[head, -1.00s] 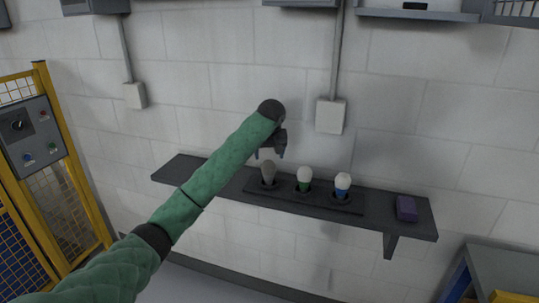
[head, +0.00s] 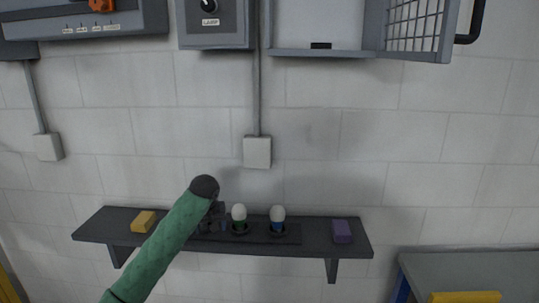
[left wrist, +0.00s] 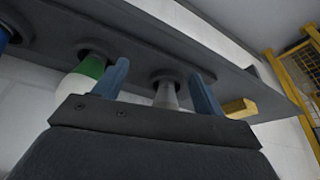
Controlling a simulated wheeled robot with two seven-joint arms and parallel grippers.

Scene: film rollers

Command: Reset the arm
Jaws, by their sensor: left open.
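My left gripper (head: 213,219) is at the dark wall shelf (head: 92,226), where it covers the grey bulb's place in the head view. In the left wrist view, its two blue fingers (left wrist: 159,70) are open. The grey bulb (left wrist: 166,95) shows in the gap between them, upright in its socket; I cannot tell whether they touch it. Beside it stand a white-and-green bulb (head: 238,215) and a white-and-blue bulb (head: 278,215), both in sockets. The green one also shows in the left wrist view (left wrist: 88,70). My right gripper is out of view.
A yellow block (head: 143,221) lies at the shelf's left and a purple block (head: 342,231) at its right. A lamp panel (head: 213,28) and an open box with a mesh door (head: 410,28) hang above. A grey table (head: 470,270) stands lower right.

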